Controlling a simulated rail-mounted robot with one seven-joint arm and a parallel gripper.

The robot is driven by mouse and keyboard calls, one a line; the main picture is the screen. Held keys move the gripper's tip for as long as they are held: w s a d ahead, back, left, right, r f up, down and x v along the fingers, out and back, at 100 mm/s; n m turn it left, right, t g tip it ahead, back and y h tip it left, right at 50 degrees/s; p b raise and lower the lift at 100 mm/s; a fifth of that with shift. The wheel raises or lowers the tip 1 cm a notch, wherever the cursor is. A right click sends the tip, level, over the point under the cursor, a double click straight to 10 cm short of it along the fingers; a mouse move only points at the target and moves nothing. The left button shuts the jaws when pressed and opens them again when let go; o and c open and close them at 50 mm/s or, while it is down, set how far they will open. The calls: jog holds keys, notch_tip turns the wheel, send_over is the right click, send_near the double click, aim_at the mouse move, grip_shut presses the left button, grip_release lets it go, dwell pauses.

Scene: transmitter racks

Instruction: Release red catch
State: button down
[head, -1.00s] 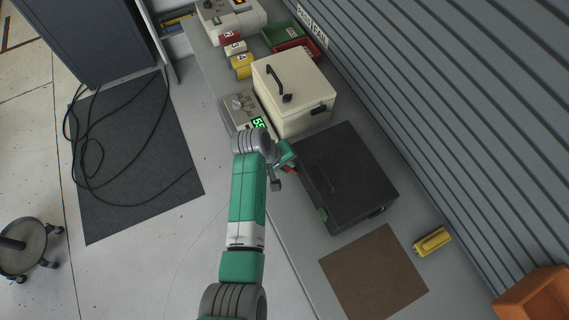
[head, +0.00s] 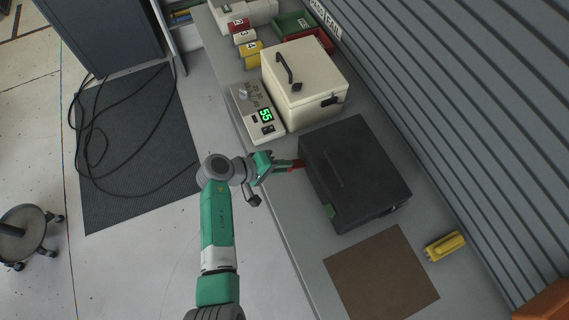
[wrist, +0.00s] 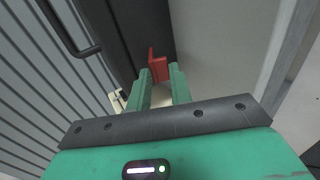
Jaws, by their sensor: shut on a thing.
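The dark case (head: 355,170) lies shut on the bench. Its red catch (head: 299,164) is on the left side, near the back left corner; a green catch (head: 331,212) is on the same side, nearer the front. My gripper (head: 289,167) comes in from the left and is shut on the red catch. In the wrist view the red catch (wrist: 158,68) shows at and just past my green fingertips (wrist: 160,80), against the dark case side. The fingers hide part of the catch, and I cannot tell how far it has turned.
A cream box (head: 305,85) with a black handle and a grey meter (head: 255,112) reading 55 stand behind. A brown mat (head: 380,280) lies in front, with a yellow object (head: 445,246) to its right. The ribbed wall (head: 450,110) bounds the bench's right side.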

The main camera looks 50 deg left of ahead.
jog(key=shift+s+f+t+h+b, duration=0.15)
jog(key=shift+f+t+b, duration=0.4)
jog(key=shift+b, duration=0.35)
jog(key=shift+s+f+t+h+b, duration=0.15)
jog(key=shift+f+t+b, duration=0.35)
jog(key=shift+b, duration=0.35)
jog(key=shift+f+t, duration=0.1)
jog(key=shift+t, duration=0.15)
jog(key=c, duration=1.4)
grip_release()
jog(key=shift+o, duration=0.2)
jog(key=shift+a+r, duration=0.1)
jog(key=shift+r, duration=0.1)
jog(key=v, duration=0.7)
jog(key=shift+s, duration=0.35)
